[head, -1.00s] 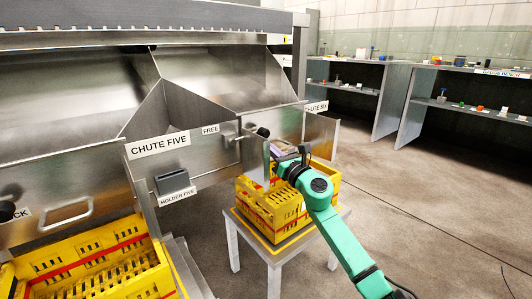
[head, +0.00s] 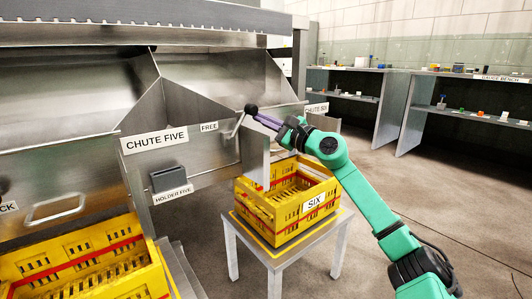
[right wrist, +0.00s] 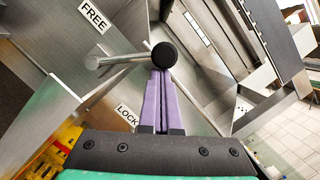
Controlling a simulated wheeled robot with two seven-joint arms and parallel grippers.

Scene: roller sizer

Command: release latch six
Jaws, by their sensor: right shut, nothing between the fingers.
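The latch is a thin metal lever (head: 238,125) with a black ball knob (head: 250,109) on the steel front, near the FREE label (head: 208,126). The lever slants upward to the knob in the head view. In the right wrist view the knob (right wrist: 164,56) lies at the fingertips, with the FREE label (right wrist: 93,17) above left and the LOCK label (right wrist: 127,117) below. My right gripper (head: 258,117) is shut and empty, its purple fingers (right wrist: 161,95) pointing at the knob. I cannot tell whether they touch it. My left gripper is out of view.
A yellow crate marked SIX (head: 265,222) stands on a small white table (head: 280,262) below the latch. A second yellow crate (head: 150,278) is at lower left. HOLDER FIVE (head: 168,178) is on the front. Floor at right is clear; shelves (head: 400,105) stand behind.

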